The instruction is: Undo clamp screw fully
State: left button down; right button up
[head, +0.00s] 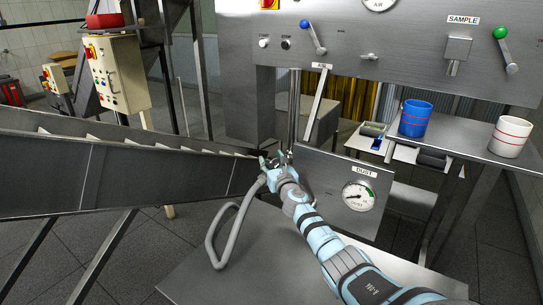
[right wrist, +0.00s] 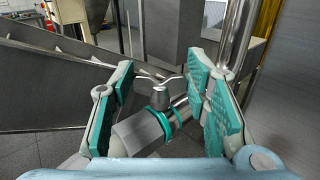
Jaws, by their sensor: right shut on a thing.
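The clamp screw (right wrist: 160,98) shows in the right wrist view as a grey knob with a thin bent metal wing bar on top. It stands on a grey fitting with a teal ring (right wrist: 172,122). My right gripper (right wrist: 163,82) has its teal-padded fingers on either side of the wing bar and is shut on the screw. In the head view my right gripper (head: 275,164) is by the steel pipe, left of the DUST gauge panel. The screw is too small there to make out. How far it is turned cannot be told. My left gripper is not in view.
A thick grey hose (head: 218,250) loops below the gripper. A metal conveyor trough (head: 110,180) lies to the left. The DUST panel (head: 318,190) stands close on the right. A blue cup (head: 415,120) and a white cup (head: 510,138) stand on the right shelf.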

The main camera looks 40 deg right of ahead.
jog(key=shift+d+n+t+y+b, duration=0.15)
jog(key=shift+n+t+y+b, duration=0.3)
jog(key=shift+n+y, duration=0.8)
jog(key=shift+y, duration=0.35)
jog(key=o, duration=1.2)
jog(key=shift+c, duration=0.2)
